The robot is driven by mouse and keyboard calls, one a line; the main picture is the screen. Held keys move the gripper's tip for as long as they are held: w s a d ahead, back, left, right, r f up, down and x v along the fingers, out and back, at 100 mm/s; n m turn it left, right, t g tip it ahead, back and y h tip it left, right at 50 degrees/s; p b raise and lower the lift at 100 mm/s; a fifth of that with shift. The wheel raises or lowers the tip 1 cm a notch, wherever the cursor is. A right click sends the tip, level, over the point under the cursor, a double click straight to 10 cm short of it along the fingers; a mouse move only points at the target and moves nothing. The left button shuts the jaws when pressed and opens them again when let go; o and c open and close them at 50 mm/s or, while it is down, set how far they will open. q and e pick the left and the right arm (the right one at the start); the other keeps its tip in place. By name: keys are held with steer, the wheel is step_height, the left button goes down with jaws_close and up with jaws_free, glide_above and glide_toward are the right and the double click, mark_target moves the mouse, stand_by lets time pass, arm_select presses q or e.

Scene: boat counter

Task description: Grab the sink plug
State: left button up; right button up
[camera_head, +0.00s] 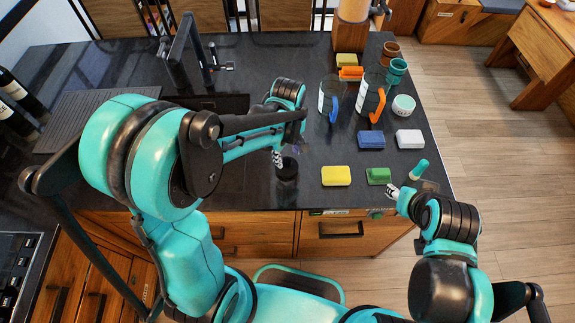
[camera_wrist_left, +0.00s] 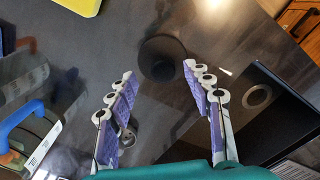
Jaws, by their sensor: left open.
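The sink plug (camera_head: 287,172) is a small dark round piece on the black counter, left of the yellow sponge. In the left wrist view the plug (camera_wrist_left: 163,57) shows as a dark disc just beyond my fingertips, near the middle line between them. My left gripper (camera_head: 278,159) is above and beside the plug, its fingers partly hidden by my arm. In the left wrist view the left gripper (camera_wrist_left: 158,76) is open with nothing between its fingers. My right gripper (camera_head: 394,191) is at the counter's front right edge; its opening is unclear.
A yellow sponge (camera_head: 336,176), a green sponge (camera_head: 378,176), a blue sponge (camera_head: 371,141) and a white sponge (camera_head: 410,139) lie to the right. Two jugs with blue (camera_head: 334,108) and orange (camera_head: 378,107) handles stand behind. The sink (camera_wrist_left: 272,112) is beside the plug.

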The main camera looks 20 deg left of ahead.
mark_target(287, 160)
arm_select(q)
steer(key=f, duration=0.3)
steer(key=shift+s+a+b, duration=0.15)
steer(key=shift+a+b, duration=0.05)
steer(key=shift+b, duration=0.15)
steer(key=shift+f, duration=0.25)
jaws_close()
steer(key=shift+r, duration=0.1)
